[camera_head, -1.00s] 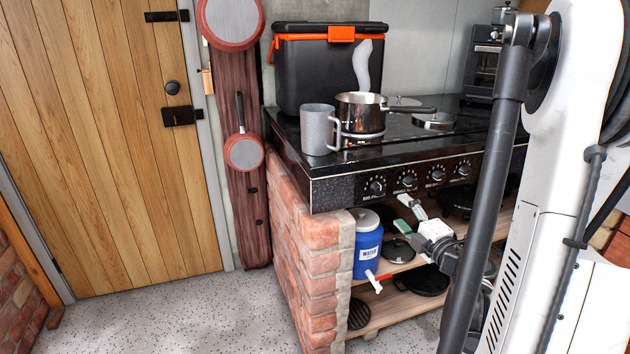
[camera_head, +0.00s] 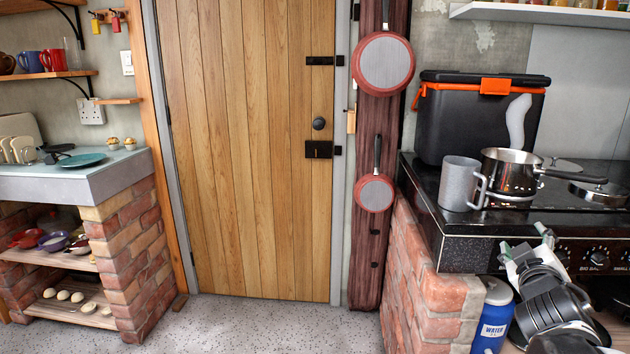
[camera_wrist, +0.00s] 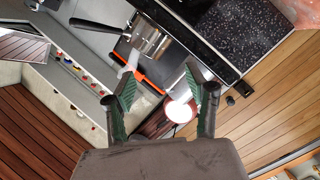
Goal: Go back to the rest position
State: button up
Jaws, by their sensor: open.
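My gripper (camera_head: 525,245) shows at the lower right of the head view, in front of the stove's front panel. In the wrist view its two green-padded fingers (camera_wrist: 160,90) stand well apart with nothing held between them. The black stove (camera_head: 470,224) on the brick plinth (camera_head: 425,290) is behind it. A steel pot (camera_head: 508,170) and a grey mug (camera_head: 460,184) stand on the stove top, above my gripper in the head view. The pot also shows in the wrist view (camera_wrist: 150,38), beyond the fingers.
A blue water container (camera_head: 494,318) stands below the stove, close beside my gripper in the picture. A black cooler with orange trim (camera_head: 465,125) stands behind the pot. A wooden door (camera_head: 245,140) and speckled floor (camera_head: 270,325) lie left, with free room.

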jog(key=s+a+f+m+g+y, duration=0.1)
jog(key=s+a+f+g+y, duration=0.3)
jog(key=a, duration=0.5)
jog(key=s+a+f+m+g+y, duration=0.1)
jog(key=s+a+f+y, duration=0.1)
jog(key=s+a, duration=0.55)
jog(key=s+a+f+m+g+y, duration=0.1)
jog(key=s+a+f+g+y, duration=0.25)
jog(key=a, duration=0.75)
notch_tip(320, 180, up, 15)
jog(key=p, duration=1.5)
jog(key=shift+d+r+t+p, duration=0.2)
jog(key=shift+d+t+p, duration=0.15)
jog(key=shift+d, duration=0.05)
jog(key=shift+w+h, duration=0.1)
jog(key=shift+h, duration=0.15)
jog(key=shift+c, duration=0.2)
